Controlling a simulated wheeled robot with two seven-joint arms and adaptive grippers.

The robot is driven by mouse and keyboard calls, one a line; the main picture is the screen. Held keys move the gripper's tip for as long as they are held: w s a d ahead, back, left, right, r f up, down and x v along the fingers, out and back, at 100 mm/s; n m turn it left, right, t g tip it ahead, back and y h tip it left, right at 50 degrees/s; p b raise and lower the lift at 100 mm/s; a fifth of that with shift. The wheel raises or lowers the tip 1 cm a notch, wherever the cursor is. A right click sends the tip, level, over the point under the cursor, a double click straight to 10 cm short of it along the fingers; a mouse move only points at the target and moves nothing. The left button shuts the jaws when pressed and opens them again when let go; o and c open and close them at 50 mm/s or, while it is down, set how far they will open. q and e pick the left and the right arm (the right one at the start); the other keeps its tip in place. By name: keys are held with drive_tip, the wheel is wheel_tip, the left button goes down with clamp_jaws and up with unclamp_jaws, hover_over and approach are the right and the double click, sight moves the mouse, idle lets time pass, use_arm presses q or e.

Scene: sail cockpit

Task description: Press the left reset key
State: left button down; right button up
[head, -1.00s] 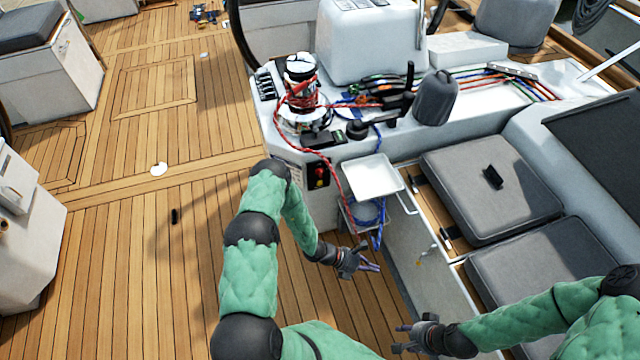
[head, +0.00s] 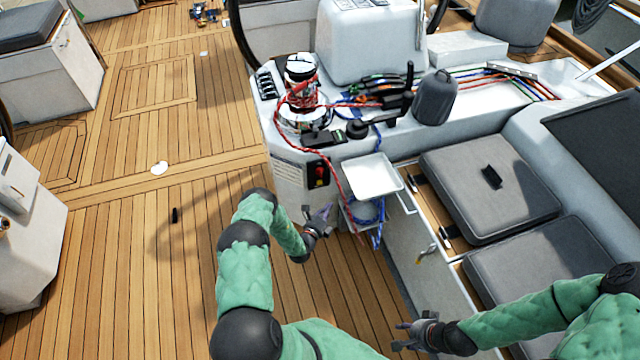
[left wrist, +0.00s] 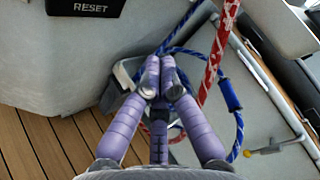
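A black plate lettered RESET (left wrist: 88,8) is cut off by the top left edge of the left wrist view. Which key is the left reset key cannot be told. My right gripper (head: 402,336) is open and empty near the bottom.
A white tray (head: 372,177) juts from the console right of the panel. A red rope (head: 333,183) and coiled blue rope (head: 368,213) hang close to my left gripper. Grey cushions (head: 490,190) lie to the right. The wooden deck (head: 130,240) at left is largely clear.

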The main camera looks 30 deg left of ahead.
sight(320, 182)
use_arm(q)
drive_tip(key=w+a+b, duration=0.4)
drive_tip(key=w+a, duration=0.1)
drive_tip(key=a, duration=0.1)
drive_tip(key=shift+w+a, duration=0.35)
idle(0.4)
drive_tip(key=shift+w+a+b, duration=0.1)
drive_tip(key=shift+b, duration=0.2)
idle(0.9)
drive_tip(key=shift+w+a, duration=0.2)
drive_tip(key=shift+w+a+r+b, duration=0.1)
drive_tip(key=shift+w+a+b, duration=0.2)
drive_tip(key=shift+b, duration=0.3)
idle(0.8)
drive_tip(key=shift+s, duration=0.1)
drive_tip(key=shift+s+d+p, duration=0.4)
drive_tip(key=shift+s+d, duration=0.1)
drive_tip(key=shift+d, duration=0.1)
